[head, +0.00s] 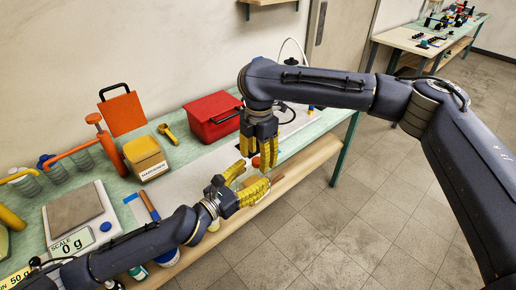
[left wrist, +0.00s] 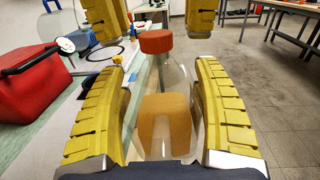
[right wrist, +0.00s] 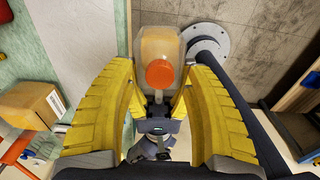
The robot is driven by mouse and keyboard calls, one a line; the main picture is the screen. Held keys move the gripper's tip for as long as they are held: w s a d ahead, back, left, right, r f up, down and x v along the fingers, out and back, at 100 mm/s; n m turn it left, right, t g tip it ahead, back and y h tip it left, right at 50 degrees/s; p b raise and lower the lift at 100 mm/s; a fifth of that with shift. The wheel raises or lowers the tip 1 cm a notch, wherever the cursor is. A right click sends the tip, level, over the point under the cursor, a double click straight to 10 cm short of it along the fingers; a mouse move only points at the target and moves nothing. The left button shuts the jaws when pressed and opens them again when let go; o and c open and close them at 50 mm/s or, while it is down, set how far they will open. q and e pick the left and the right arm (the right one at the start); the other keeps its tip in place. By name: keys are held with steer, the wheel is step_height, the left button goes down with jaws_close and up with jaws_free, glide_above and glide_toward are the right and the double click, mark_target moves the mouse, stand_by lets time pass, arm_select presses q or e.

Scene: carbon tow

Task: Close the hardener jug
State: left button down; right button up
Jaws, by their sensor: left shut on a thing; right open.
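The hardener jug is a clear, see-through container with an orange lower part (left wrist: 165,128) and a red-orange cap (left wrist: 156,41) at its top. The cap also shows in the head view (head: 256,162) and in the right wrist view (right wrist: 160,73). My left gripper (head: 250,180) is shut on the jug and holds it near the bench's front edge. My right gripper (head: 258,152) is open above the jug, its fingers pointing down on either side of the cap. The jug is mostly hidden by the fingers in the head view. I cannot tell how tightly the cap sits.
A labelled yellow-orange box (head: 145,158), a red case (head: 213,116), an orange pump stand (head: 108,147) and a scale (head: 78,215) reading 0 g stand on the bench. A brush (head: 149,206) lies in front. Open floor (head: 360,215) is at the right.

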steer(key=shift+f, duration=0.6)
jaws_close()
stand_by(0.4)
steer(key=shift+c, duration=0.4)
jaws_free()
step_height(320, 180, up, 12)
steer(key=shift+w, duration=0.15)
steer(key=shift+d, duration=0.1)
stand_by(0.5)
